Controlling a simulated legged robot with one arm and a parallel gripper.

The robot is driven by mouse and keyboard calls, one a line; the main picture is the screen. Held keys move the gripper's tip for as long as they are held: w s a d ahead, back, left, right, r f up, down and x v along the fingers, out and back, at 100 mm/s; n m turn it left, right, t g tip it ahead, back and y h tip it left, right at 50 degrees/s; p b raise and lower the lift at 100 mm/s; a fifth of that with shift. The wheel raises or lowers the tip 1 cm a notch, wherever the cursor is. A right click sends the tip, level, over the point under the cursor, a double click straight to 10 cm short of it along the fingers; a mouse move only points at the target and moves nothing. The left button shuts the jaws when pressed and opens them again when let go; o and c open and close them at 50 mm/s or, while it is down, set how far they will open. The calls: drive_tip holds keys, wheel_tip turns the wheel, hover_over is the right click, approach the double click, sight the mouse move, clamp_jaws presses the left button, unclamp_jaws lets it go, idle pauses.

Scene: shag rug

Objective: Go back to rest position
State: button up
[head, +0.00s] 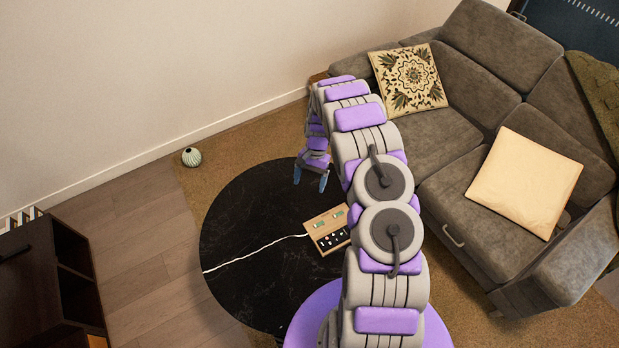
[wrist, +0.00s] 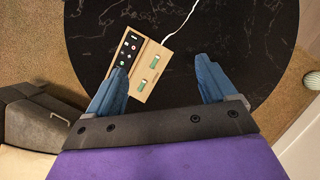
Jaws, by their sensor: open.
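My gripper (head: 311,176) hangs at the end of my arm over the far side of the round black table. In the wrist view my gripper (wrist: 164,84) has its two blue fingers spread apart with nothing between them. A wooden box with a black panel and small green parts (head: 328,231) lies on the table, nearer to me than the gripper. The box also shows in the wrist view (wrist: 140,66), beyond the fingers, with the left fingertip overlapping its edge in the picture. My arm hides part of the table's right side.
The black table (head: 240,225) is otherwise bare, with a white cable (head: 255,252) running left from the box. A grey sofa (head: 445,135) with cushions stands at the right. A dark cabinet (head: 45,280) is at lower left, and a striped vase (head: 191,157) stands near the wall.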

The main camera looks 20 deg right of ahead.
drive_tip(key=s+a+r+n+h, duration=0.1)
drive_tip(key=s+r, duration=0.3)
drive_tip(key=r, duration=0.5)
drive_tip(key=s+a+r+n+h, duration=0.15)
drive_tip(key=s+r, duration=0.25)
drive_tip(key=r, duration=0.4)
drive_tip(key=s+a+r+n, duration=0.15)
drive_tip(key=s+r, duration=0.25)
drive_tip(key=r, duration=0.5)
drive_tip(key=s+a+r+n, duration=0.2)
drive_tip(key=s+a+r, duration=0.1)
drive_tip(key=s, duration=0.9)
drive_tip(key=s+a+r+n+t, duration=0.1)
drive_tip(key=s+a+r+n, duration=0.2)
drive_tip(key=s, duration=1)
wheel_tip(320, 180, up, 3)
drive_tip(key=shift+a+r+h, duration=0.15)
drive_tip(key=shift+a+h, duration=0.3)
drive_tip(key=shift+a, duration=0.15)
